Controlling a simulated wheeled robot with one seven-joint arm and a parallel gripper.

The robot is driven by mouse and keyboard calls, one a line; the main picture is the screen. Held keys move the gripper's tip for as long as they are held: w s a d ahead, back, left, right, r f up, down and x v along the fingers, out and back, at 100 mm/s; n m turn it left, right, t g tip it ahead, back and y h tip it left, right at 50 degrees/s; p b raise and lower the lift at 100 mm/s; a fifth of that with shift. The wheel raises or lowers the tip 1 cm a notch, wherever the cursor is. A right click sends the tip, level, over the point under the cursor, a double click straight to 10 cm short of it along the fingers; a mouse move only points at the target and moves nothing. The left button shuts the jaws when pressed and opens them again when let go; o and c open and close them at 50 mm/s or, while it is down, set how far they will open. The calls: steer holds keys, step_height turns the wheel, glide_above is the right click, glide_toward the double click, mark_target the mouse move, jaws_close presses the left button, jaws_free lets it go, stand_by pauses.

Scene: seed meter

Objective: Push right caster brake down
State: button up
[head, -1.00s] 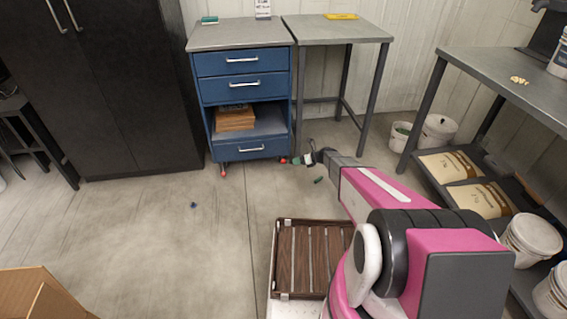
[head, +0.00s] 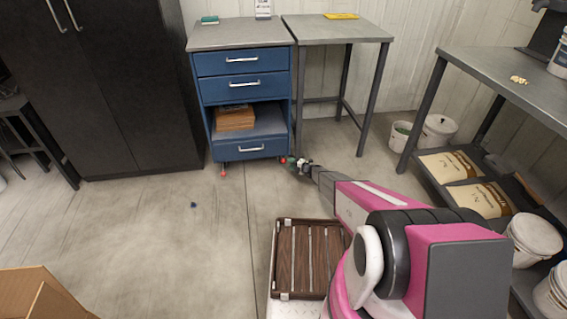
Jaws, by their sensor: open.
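The blue drawer cabinet (head: 240,95) stands on casters against the back wall. A red brake lever shows at its left front caster (head: 223,171). The right caster's red brake (head: 284,160) shows as a small red spot at the cabinet's lower right front corner. My gripper (head: 296,162) is low, just right of that red spot, at the end of my pink and black arm. It is open. The gap between the fingertips and the brake is too small to judge. The right caster's wheel is mostly hidden or too small to make out.
A grey metal table (head: 338,31) stands close on the cabinet's right. A black cupboard (head: 95,85) is on its left. A workbench with sacks (head: 478,198) and buckets (head: 535,238) lines the right side. The floor before the cabinet is mostly clear.

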mark_target(283, 161)
steer(key=x, duration=0.6)
steer(key=shift+w+a, duration=0.2)
steer(key=shift+a, duration=0.05)
